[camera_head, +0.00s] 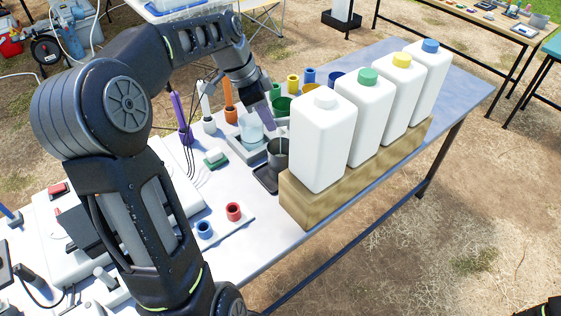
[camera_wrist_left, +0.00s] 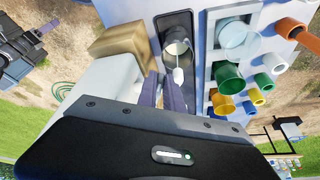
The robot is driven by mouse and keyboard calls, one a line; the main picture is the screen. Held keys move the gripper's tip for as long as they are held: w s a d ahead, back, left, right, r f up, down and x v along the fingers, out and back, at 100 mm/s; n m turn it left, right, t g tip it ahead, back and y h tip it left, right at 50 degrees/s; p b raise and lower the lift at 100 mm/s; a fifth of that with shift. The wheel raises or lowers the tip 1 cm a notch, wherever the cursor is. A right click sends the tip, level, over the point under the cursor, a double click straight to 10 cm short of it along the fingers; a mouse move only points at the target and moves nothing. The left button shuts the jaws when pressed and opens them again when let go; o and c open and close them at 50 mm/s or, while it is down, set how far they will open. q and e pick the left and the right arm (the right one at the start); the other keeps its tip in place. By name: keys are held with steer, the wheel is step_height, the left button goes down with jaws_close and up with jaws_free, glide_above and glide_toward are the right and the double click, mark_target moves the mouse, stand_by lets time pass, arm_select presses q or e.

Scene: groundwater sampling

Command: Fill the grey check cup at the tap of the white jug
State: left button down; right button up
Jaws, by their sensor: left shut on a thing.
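The white jug (camera_head: 323,141) with the white cap stands at the near end of a row of jugs on a wooden block. The grey check cup (camera_head: 278,152) stands upright on a small dark tray (camera_head: 265,178) beside the block. In the left wrist view the cup (camera_wrist_left: 178,50) has a small white piece in front of its opening. My left gripper (camera_head: 270,107) is beside the jug, above the cup. Its fingers (camera_wrist_left: 162,92) are shut, seemingly on the jug's tap, which they mostly hide. I cannot tell whether water flows. A dark part at the head view's lower right seems to be my right arm.
Jugs with green (camera_head: 368,75), yellow (camera_head: 402,60) and blue (camera_head: 430,46) caps continue the row. A clear beaker (camera_head: 250,128) stands behind the cup, near several coloured holders. Red (camera_head: 233,211) and blue (camera_head: 204,229) holders stand nearer. The table's right strip is bare.

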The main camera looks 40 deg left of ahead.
arm_select(q)
steer(key=n+b, duration=0.1)
steer(key=s+d+n+y+b, duration=0.1)
steer(key=n, duration=0.1)
steer(key=d+n+b, duration=0.1)
steer(key=n, duration=0.1)
steer(key=shift+s+d+t, duration=0.15)
steer(key=shift+d+t, duration=0.05)
steer(key=shift+t, duration=0.2)
steer(key=c, duration=1.4)
jaws_free()
steer(key=d+b+v, duration=0.1)
steer(key=v, duration=0.6)
steer(key=shift+a+r, duration=0.35)
steer(key=shift+a, duration=0.05)
steer(key=shift+s, duration=0.1)
